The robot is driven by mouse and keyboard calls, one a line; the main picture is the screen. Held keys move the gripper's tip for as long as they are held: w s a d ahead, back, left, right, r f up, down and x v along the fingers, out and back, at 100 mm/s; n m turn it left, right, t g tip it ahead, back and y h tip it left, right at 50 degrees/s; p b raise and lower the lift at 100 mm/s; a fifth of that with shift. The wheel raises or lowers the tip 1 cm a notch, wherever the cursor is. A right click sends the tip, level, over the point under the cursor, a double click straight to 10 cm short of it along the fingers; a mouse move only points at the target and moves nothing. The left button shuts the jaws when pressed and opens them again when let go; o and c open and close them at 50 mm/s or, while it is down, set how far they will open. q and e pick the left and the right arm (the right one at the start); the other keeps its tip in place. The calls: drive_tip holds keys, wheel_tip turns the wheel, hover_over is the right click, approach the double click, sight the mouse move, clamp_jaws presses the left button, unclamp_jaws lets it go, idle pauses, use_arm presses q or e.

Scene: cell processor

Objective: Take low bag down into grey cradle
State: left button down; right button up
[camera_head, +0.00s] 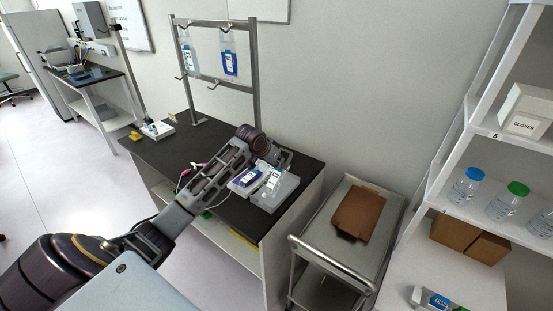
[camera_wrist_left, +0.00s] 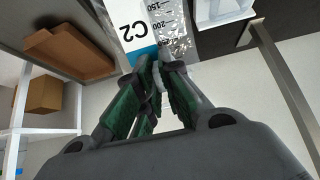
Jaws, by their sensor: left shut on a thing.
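My left gripper (camera_head: 279,158) is over the right end of the dark bench. In the left wrist view its fingers (camera_wrist_left: 160,75) are shut on the edge of a clear bag (camera_wrist_left: 175,22), with a white label reading C2, a blue strip and volume marks. In the head view the bag (camera_head: 272,177) hangs below the gripper, in front of or over a light grey box-like unit (camera_head: 283,194), which may be the grey cradle. I cannot tell whether bag and unit touch. My right gripper is out of view.
A metal rack (camera_head: 254,75) stands on the bench (camera_head: 170,153), with two bags hanging from its upper hooks, one blue (camera_head: 229,63). A blue-faced item (camera_head: 247,177) is beside the held bag. A trolley (camera_head: 330,225) with a brown tray (camera_head: 365,213) and white shelves (camera_head: 450,190) stand right.

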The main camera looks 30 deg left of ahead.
use_arm(q)
drive_tip(key=shift+f, duration=0.3)
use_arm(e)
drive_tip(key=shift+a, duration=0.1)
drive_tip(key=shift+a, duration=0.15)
use_arm(q)
drive_tip(key=c, duration=1.5)
unclamp_jaws()
drive_tip(key=shift+v, duration=1.05)
drive_tip(key=v, duration=1)
